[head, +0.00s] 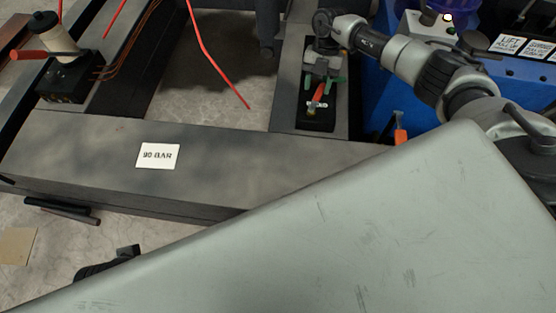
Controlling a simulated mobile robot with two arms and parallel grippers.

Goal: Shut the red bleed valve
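The red bleed valve shows as a small red lever (320,93) with a brass-coloured fitting below it, on a black plate (317,126) at the upper middle. My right gripper (323,83) reaches in from the upper right and hangs over this valve. Its two green-tipped fingers stand apart, one on each side of the red lever. I cannot tell whether they touch it. The gripper body hides the upper part of the valve and plate.
A grey beam with a "90 BAR" label (158,155) crosses the middle. A spool-like device with a red handle (29,55) stands at the upper left. A thin red line (205,50) hangs near the centre. A blue cabinet (520,82) stands at the right.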

